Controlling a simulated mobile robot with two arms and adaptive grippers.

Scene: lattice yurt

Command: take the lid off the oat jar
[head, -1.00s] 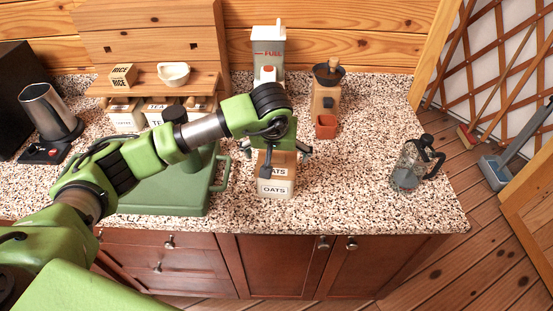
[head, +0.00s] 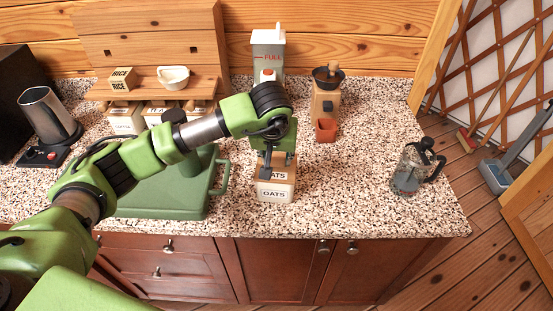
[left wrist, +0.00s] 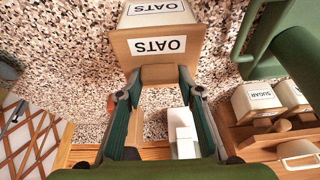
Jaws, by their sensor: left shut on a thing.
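The oat jar (head: 264,194) stands on the counter near its front edge, white with an OATS label on its front. Its wooden lid (head: 288,177) has a second OATS label and sits on top of the jar. In the left wrist view the lid (left wrist: 196,43) shows with a brown knob (left wrist: 160,74) at its near side. My left gripper (left wrist: 158,82) is shut on this knob, one finger on each side. In the head view my left gripper (head: 268,172) is over the lid and hides part of it. My right gripper is not in view.
A green case (head: 165,190) stands left of the jar. A white carton-like dispenser (head: 268,50) and a grinder (head: 326,100) stand behind it. A French press (head: 408,172) is at right. The counter between jar and press is clear.

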